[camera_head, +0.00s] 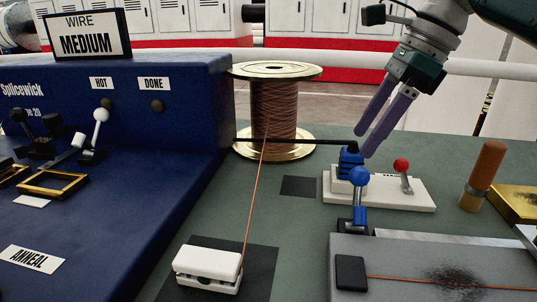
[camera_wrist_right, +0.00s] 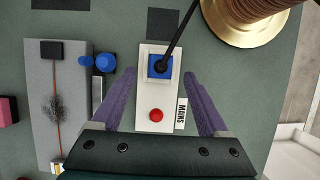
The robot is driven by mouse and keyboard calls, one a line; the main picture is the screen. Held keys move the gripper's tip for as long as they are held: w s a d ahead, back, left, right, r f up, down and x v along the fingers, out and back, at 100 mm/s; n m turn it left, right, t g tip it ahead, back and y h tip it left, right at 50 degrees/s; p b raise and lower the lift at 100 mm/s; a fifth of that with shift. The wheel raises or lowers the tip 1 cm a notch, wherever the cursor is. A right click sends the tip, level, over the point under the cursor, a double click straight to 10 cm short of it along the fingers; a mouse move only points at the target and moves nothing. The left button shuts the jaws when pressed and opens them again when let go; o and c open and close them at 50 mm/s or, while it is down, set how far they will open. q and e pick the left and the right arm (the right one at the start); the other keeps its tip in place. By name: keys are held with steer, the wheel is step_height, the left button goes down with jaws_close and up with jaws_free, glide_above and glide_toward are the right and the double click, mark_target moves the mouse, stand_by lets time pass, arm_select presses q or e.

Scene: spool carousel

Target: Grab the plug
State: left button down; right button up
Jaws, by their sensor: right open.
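The blue plug (camera_head: 350,160) stands upright in the white mains block (camera_head: 415,198), and a black cable runs left from its top. It also shows in the right wrist view (camera_wrist_right: 160,66), seated near the block's far end. My right gripper (camera_head: 362,146) is open, its purple fingers pointing down at the plug. In the right wrist view my fingertips (camera_wrist_right: 159,73) lie on either side of the plug, with gaps between. I cannot tell whether the tips are level with it. A red-knobbed switch (camera_head: 401,166) sits on the same block. My left gripper is not in view.
A copper wire spool (camera_head: 275,110) stands behind left of the plug. A blue-knobbed lever (camera_head: 358,180) on a grey plate (camera_head: 430,262) is in front. A wooden-handled tool (camera_head: 484,172) stands right. A blue machine (camera_head: 110,160) fills the left.

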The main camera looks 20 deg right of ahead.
mark_target(355, 151)
steer(key=b+x, duration=0.1)
steer(key=x, duration=0.4)
steer(key=shift+w, duration=0.1)
jaws_close()
stand_by(0.4)
